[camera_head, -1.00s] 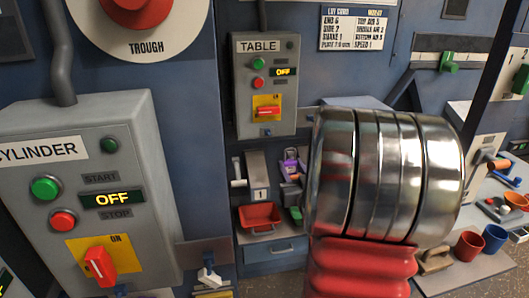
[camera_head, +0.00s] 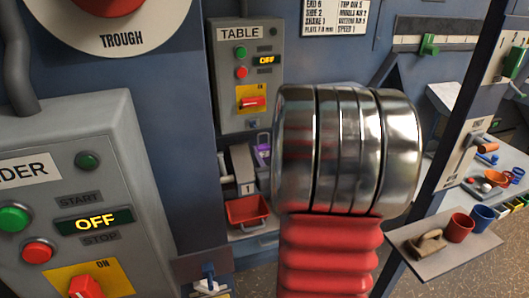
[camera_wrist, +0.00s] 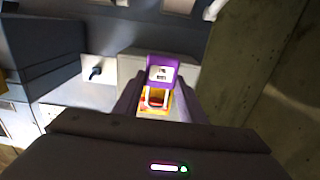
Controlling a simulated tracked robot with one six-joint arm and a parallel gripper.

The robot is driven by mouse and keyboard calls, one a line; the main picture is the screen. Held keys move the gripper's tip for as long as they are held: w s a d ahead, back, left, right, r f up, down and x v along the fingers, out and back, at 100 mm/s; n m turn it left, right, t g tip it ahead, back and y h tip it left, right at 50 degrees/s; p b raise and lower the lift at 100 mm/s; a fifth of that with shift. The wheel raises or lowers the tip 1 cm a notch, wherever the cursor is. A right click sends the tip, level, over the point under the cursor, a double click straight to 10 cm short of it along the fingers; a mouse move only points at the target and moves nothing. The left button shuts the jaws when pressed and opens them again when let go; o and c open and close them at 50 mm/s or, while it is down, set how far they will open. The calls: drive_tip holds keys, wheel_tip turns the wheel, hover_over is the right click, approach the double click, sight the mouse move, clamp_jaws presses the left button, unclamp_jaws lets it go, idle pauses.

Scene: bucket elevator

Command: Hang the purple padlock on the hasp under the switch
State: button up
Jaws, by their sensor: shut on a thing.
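In the wrist view the purple padlock (camera_wrist: 161,63) is between the jaws of my gripper (camera_wrist: 158,88), which is shut on it. A pale U-shaped shackle shows against a yellow and red patch; I cannot tell whether that patch is part of the lock or behind it. In the head view my gripper is not clearly seen. The TABLE box has a red switch (camera_head: 253,103) on a yellow plate, with a small blue fitting (camera_head: 253,124) below it. The CYLINDER box has a red switch (camera_head: 84,287) at the lower edge. I cannot tell the hasp clearly.
My steel-ringed arm covers the middle of the head view. A red bin (camera_head: 247,210) stands left of it, below the TABLE box (camera_head: 222,70). A dark post (camera_head: 460,120) and a shelf with cups (camera_head: 445,245) are on the right. A concrete-like surface (camera_wrist: 265,70) fills the wrist view's right.

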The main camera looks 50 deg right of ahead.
drive_tip(key=shift+w, duration=0.1)
drive_tip(key=shift+x, duration=2.7)
drive_tip(key=shift+w+d, duration=0.2)
drive_tip(key=shift+w, duration=0.05)
drive_tip(key=shift+w+d+r, duration=0.1)
drive_tip(key=shift+w+d, duration=0.05)
drive_tip(key=shift+w, duration=0.2)
drive_tip(key=shift+w+d, duration=0.2)
drive_tip(key=shift+w, duration=0.1)
drive_tip(key=shift+w+d, duration=0.15)
drive_tip(key=shift+w, duration=0.15)
drive_tip(key=shift+w+d, duration=0.25)
drive_tip(key=shift+w, duration=0.15)
drive_tip(key=shift+f, duration=0.85)
